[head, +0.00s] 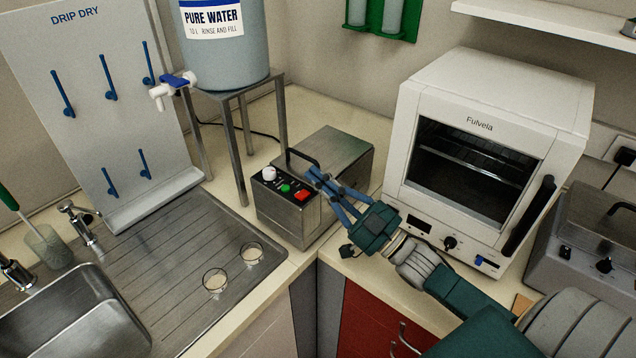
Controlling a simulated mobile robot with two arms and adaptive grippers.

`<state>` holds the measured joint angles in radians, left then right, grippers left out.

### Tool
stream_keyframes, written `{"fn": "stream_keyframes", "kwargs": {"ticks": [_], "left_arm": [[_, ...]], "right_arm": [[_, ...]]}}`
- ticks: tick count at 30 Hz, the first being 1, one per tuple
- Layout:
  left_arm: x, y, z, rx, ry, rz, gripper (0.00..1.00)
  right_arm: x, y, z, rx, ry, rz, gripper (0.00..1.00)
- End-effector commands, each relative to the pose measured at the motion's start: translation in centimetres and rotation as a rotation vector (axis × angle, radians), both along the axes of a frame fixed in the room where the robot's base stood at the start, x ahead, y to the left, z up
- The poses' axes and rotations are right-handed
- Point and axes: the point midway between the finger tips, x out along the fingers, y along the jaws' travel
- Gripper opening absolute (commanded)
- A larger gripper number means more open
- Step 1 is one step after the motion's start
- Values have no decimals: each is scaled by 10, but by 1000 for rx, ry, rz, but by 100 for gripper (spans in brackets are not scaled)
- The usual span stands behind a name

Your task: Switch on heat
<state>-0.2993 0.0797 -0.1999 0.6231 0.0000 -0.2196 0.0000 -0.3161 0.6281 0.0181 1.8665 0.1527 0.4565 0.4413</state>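A steel box-shaped bath (287,213) with a black carry handle stands at the back corner of the bench. Its sloped black panel carries a white knob (269,173), a small green button or lamp (286,188) and a red switch (302,196). Small labels there are too small to read. My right gripper (312,175) reaches in from the lower right. Its blue fingers converge at the tips, empty, just above and right of the red switch. I cannot tell whether they touch the panel. My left gripper is not in view.
A white Fulvela oven (493,95) stands right of the bath, with another steel device (585,240) beyond. Left are a water tank (225,60) on a metal stand, a drip rack (85,120), a sink (75,315) and two glass dishes (215,281) on the drainer.

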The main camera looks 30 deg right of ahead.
Motion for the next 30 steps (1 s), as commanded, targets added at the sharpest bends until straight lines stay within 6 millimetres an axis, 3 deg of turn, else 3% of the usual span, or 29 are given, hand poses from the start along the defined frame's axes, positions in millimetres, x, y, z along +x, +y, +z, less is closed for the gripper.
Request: {"fn": "stream_keyframes", "kwargs": {"ticks": [1, 13, 19, 30], "left_arm": [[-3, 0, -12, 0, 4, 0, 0], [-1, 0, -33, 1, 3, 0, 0], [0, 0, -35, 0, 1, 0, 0], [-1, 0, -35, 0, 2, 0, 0]], "right_arm": [[-12, -3, -18, -1, 15, -1, 0], [-74, -23, -38, 1, 11, -1, 0], [-85, -26, -39, 1, 9, -1, 0], [-85, -27, -38, 1, 8, -1, 0]]}}
